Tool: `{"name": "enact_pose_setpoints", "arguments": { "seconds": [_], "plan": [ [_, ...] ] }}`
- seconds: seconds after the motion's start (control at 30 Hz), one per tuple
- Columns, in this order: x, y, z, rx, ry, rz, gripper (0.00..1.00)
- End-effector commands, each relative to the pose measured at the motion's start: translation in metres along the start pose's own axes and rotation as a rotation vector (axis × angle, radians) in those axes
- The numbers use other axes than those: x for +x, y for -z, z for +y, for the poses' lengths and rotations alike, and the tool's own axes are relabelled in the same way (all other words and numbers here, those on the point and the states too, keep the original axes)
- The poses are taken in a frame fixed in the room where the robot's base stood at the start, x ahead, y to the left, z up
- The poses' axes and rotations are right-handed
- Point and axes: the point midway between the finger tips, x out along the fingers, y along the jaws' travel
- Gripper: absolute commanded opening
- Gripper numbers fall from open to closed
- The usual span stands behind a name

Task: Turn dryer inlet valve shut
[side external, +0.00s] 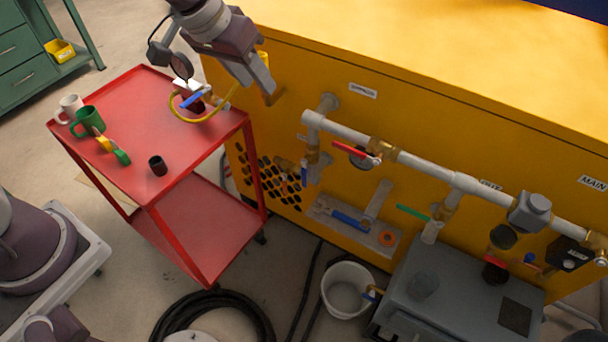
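My gripper (268,92) hangs at the top, in front of the yellow cabinet (330,66) and right of the red cart. It is clear of the valve handles on the pipe; its finger gap does not show clearly. A grey pipe (420,163) runs along the cabinet's face. It carries a brass valve with a red lever (350,150), which lies roughly along the pipe. A blue lever (304,174) hangs down at the pipe's left end. A green lever (412,213) sits on a branch below. The small labels are mostly unreadable, so I cannot tell which is the dryer inlet valve.
The red cart (178,190) holds mugs (87,121), a dark cup (158,166) and a blue-handled piece (191,100) with a yellow hose.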

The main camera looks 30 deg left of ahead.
Motion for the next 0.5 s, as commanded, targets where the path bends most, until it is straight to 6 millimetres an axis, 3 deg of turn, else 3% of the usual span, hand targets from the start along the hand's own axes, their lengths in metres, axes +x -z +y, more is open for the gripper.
{"name": "enact_pose_setpoints", "arguments": {
  "seconds": [0.03, 0.1, 0.2, 0.3, 0.4, 0.5],
  "plan": [
    [0.047, 0.004, 0.005, -0.001, 0.007, -0.026, 0.37],
    [0.111, 0.007, 0.010, -0.004, 0.021, -0.033, 0.37],
    [0.196, -0.006, 0.011, -0.002, 0.052, -0.041, 0.37],
    [0.259, -0.029, 0.008, 0.007, 0.083, -0.044, 0.37],
    [0.293, -0.046, 0.004, 0.014, 0.103, -0.042, 0.37],
    [0.309, -0.053, 0.002, 0.016, 0.111, -0.041, 0.37]
  ]
}}
